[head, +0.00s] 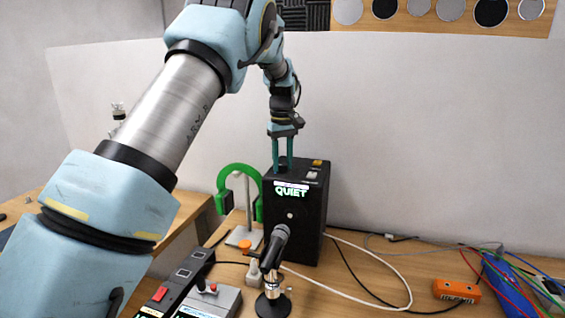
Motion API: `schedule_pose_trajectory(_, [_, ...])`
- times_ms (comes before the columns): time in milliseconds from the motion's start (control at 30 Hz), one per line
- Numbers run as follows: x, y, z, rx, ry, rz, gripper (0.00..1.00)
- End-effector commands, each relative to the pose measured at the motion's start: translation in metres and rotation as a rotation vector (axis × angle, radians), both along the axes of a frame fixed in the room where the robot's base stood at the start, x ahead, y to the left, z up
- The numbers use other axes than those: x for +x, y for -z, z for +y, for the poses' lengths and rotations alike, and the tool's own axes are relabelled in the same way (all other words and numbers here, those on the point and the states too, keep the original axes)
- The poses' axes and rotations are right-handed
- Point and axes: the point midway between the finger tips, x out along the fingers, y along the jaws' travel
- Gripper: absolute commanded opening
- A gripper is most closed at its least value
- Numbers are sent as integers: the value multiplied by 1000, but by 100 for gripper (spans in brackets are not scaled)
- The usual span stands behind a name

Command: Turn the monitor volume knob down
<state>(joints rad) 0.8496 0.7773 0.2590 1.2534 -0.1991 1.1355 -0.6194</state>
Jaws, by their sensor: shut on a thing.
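The monitor (310,225) is a black box standing on the bench, with a lit "QUIET" label near the top of its front. My gripper (283,166) points down at its top face, toward the left. Its two teal fingers are shut on the volume knob (283,171), a small dark shape mostly hidden by the fingertips. The knob's pointer or setting cannot be made out. An orange button and a pale switch (312,175) sit on the same top face, right of my fingers.
A green headphone set (222,178) hangs on a stand just left of the monitor. A microphone (275,250) stands in front of it. White and black cables cross the bench to the right. An orange box (457,291) and a wired blue thing (505,285) lie further right.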

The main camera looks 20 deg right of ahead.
Motion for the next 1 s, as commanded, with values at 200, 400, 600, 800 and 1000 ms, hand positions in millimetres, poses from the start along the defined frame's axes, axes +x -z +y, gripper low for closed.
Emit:
schedule_pose_trajectory(200, [0,0,0,-1,1,-1,54])
schedule_pose_trajectory(400, [0,0,0,-1,1,0,69])
schedule_pose_trajectory(600, [0,-1,0,-1,1,0,69])
schedule_pose_trajectory(800, [1,-20,-1,-4,1,-3,69])
schedule_pose_trajectory(1000, [1,-60,0,-4,0,-5,69])
